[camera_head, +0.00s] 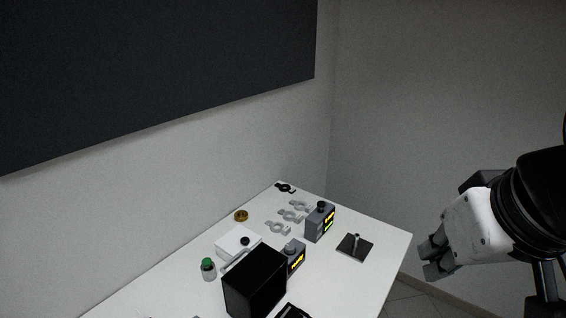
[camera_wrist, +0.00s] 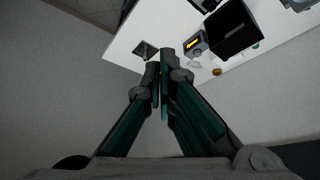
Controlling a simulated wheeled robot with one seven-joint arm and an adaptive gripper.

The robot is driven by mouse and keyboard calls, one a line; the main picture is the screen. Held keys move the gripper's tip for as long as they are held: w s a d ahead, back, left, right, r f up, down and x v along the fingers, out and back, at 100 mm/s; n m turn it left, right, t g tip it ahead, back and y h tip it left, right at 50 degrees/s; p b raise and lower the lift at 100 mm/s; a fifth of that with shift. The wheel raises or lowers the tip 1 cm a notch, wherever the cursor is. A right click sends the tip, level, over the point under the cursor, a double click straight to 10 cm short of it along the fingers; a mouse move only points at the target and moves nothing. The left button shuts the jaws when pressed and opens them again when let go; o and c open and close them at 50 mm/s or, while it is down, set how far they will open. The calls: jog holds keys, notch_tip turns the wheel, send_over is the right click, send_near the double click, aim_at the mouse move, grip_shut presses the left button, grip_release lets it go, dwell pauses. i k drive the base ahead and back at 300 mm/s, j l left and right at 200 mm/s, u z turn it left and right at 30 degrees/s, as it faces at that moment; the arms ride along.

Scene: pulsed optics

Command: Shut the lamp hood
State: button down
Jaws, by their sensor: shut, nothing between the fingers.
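A large black box (camera_head: 255,284), which looks like the lamp hood, stands near the front of the white table in the head view. In the wrist view the black box (camera_wrist: 236,28) seems to show an open, dark hollow side. I cannot tell for sure how its hood is hinged or how far it stands open. My gripper (camera_head: 430,262) is off the table's right edge in the head view, well apart from the box. In the wrist view my gripper (camera_wrist: 162,54) has its fingertips together with nothing between them.
The table's right front area is bare.

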aim_at(252, 288)
jog(key=k+j+u, duration=0.1)
jog(key=u, duration=0.4)
jog(key=k+j+u, duration=0.1)
jog(key=u, duration=0.4)
jog(key=j+u, duration=0.25)
jog(key=u, duration=0.2)
